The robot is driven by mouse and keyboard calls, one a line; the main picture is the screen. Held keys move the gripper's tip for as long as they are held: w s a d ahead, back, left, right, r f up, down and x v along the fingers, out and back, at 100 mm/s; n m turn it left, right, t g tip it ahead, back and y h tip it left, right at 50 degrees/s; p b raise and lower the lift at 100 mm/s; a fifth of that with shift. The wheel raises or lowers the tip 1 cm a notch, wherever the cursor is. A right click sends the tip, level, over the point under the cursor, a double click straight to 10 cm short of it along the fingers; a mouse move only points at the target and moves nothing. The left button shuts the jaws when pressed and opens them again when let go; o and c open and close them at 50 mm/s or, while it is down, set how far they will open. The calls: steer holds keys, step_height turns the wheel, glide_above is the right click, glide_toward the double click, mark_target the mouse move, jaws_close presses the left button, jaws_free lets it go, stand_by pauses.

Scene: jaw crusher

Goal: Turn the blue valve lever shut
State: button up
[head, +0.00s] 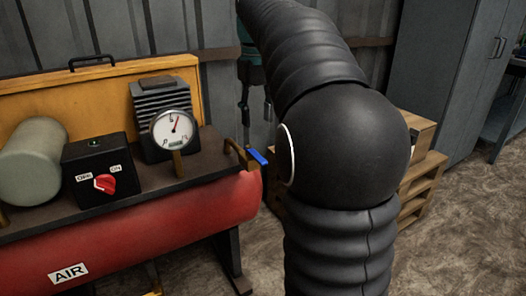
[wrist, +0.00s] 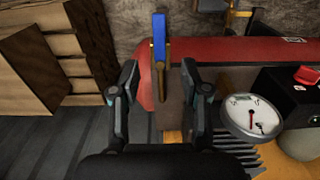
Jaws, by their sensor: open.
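The blue valve lever (head: 258,157) sits on a brass pipe (head: 237,153) at the right end of the red air tank (head: 150,232). In the head view my arm stands just right of it and hides what lies behind; my gripper does not show there. In the wrist view the blue lever (wrist: 159,36) points up the picture, beyond the fingertips. My gripper (wrist: 161,82) is open, one finger on each side of the line of the lever. Nothing is held between the fingers. I cannot tell whether either finger touches the valve.
The gauge (head: 171,129) stands left of the valve and close to the right finger in the wrist view. A black switch box (head: 101,170) with a red knob is farther left. Wooden pallets (head: 424,170) stand behind my arm. Grey cabinets (head: 440,75) are at the back right.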

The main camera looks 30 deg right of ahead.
mark_target(258, 156)
step_height(258, 156, down, 10)
steer(key=shift+r+b, duration=0.2)
steer(key=shift+b, duration=0.6)
